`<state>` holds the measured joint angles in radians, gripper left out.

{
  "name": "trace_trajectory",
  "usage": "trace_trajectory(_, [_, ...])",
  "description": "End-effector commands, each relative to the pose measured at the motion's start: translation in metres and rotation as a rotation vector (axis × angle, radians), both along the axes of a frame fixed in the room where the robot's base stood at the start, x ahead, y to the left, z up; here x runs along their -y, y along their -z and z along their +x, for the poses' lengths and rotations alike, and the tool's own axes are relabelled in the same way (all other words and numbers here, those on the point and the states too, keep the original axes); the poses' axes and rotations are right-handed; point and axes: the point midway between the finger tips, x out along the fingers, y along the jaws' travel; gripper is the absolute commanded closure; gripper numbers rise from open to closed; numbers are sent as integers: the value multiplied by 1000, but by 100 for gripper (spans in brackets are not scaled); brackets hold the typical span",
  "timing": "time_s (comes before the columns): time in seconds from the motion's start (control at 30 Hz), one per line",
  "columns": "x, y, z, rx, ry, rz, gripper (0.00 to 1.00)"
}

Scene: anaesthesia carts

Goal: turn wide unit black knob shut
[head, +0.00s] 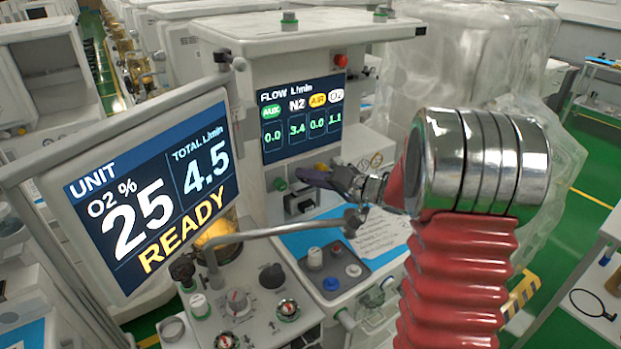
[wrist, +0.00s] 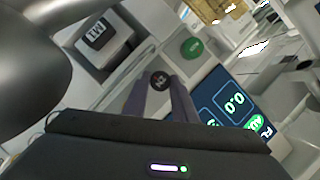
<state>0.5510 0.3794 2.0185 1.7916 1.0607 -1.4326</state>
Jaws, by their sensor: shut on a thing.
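The wide unit (head: 290,40) carries a flow display (head: 303,116) reading AUX 0.0, N2 3.4, AIR 0.0 and O2 1.1. The round black knob (wrist: 160,80) shows in the wrist view between the purple fingertips of my gripper (wrist: 161,88). My gripper is shut on it. In the head view my gripper (head: 309,176) reaches in from the right to the front panel below the flow display, and its fingers hide most of the knob there. A green knob (wrist: 192,47) sits beside the black one and also shows in the head view (head: 280,184).
A tilted UNIT screen (head: 150,190) at left reads O2 25 %, total 4.5 and READY. A bent metal tube (head: 280,231) crosses below my gripper. Several other knobs, one black (head: 272,275), stand on the lower panels. A plastic-covered unit (head: 475,60) stands behind right.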

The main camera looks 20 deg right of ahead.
Motion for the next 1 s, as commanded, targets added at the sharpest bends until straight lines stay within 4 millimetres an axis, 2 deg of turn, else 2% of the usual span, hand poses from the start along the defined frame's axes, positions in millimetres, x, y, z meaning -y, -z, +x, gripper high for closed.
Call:
trace_trajectory(0.07, [4,1,0,-1,10,-1,98])
trace_trajectory(0.1, [4,1,0,-1,10,-1,74])
trace_trajectory(0.33, [2,0,0,-1,6,-1,58])
trace_trajectory(0.73, [4,-1,-5,0,4,-1,57])
trace_trajectory(1.0, [22,-9,-33,1,7,-1,57])
